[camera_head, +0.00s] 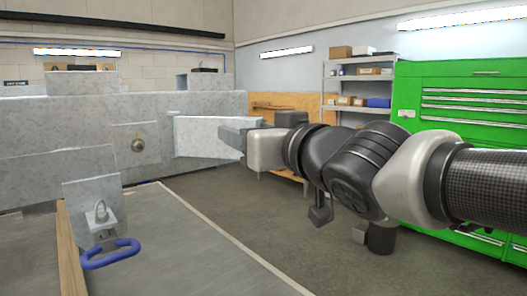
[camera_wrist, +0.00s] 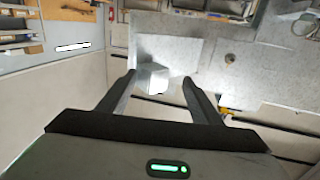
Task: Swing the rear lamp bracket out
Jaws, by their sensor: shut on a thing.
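The rear lamp bracket (camera_head: 207,137) is a pale grey metal plate at the trailer frame (camera_head: 60,120), in the middle of the head view. It stands out at an angle from the frame's face, its left end by the frame. My gripper (camera_head: 240,141) is at its right, outer end. In the wrist view the bracket's block-like end (camera_wrist: 152,78) sits between the two fingers of my gripper (camera_wrist: 159,80). The gripper is shut on it. The exact finger contact is hard to see in the head view.
A blue-handled shackle or hook (camera_head: 110,254) sits on the trailer bed at lower left. A green tool cabinet (camera_head: 470,90) and shelves (camera_head: 357,85) stand at right. The floor (camera_head: 250,220) below my arm is mostly clear.

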